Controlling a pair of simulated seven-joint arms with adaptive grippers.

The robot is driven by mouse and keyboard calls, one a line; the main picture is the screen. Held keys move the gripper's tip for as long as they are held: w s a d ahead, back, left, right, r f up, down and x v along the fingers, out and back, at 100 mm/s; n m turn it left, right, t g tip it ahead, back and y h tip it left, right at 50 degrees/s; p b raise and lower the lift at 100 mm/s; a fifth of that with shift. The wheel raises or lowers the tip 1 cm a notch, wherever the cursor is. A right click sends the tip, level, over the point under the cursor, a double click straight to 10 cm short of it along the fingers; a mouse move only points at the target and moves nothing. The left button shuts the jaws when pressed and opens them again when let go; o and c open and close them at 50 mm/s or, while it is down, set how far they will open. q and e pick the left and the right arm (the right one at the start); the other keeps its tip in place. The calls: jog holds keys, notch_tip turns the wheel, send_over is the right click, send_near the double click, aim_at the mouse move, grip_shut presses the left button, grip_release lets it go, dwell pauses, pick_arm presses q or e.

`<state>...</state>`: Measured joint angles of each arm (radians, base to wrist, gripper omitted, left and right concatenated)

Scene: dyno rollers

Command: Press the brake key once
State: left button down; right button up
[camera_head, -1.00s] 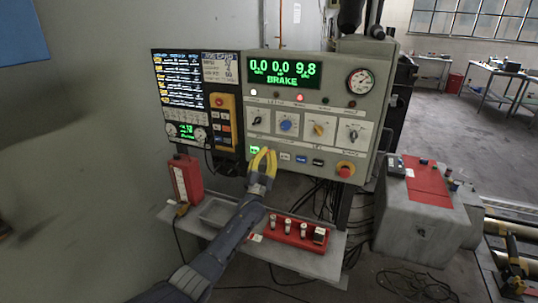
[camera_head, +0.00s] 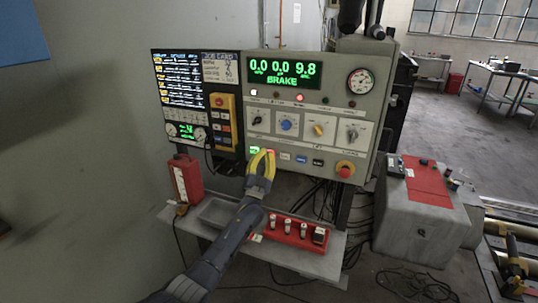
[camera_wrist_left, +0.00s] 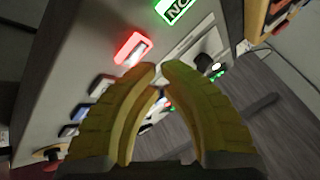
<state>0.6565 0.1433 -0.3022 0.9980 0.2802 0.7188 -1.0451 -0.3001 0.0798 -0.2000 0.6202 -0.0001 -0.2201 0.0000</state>
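The grey control panel (camera_head: 335,105) stands upright, its green display (camera_head: 284,73) reading "0.0 0.0 9.8" and "BRAKE". Along its lower edge is a row of keys: a green-lit key (camera_head: 254,150), a red-lit key (camera_head: 270,152), then pale, blue (camera_head: 301,159) and black ones (camera_head: 318,162). My right gripper is not in view.
A red emergency knob (camera_head: 345,169) is at the panel's lower right. Below, a shelf (camera_head: 312,265) bears a grey tray (camera_head: 216,212) and a red holder (camera_head: 286,232) with small cylinders. A monitor (camera_head: 180,79) is left of the panel.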

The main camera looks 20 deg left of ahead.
pick_arm(q)
jog(key=shift+s, duration=0.1)
jog(key=shift+s+a, duration=0.2)
jog(key=shift+s, duration=1)
jog(key=shift+s+a, duration=0.15)
jog(key=shift+s, duration=1)
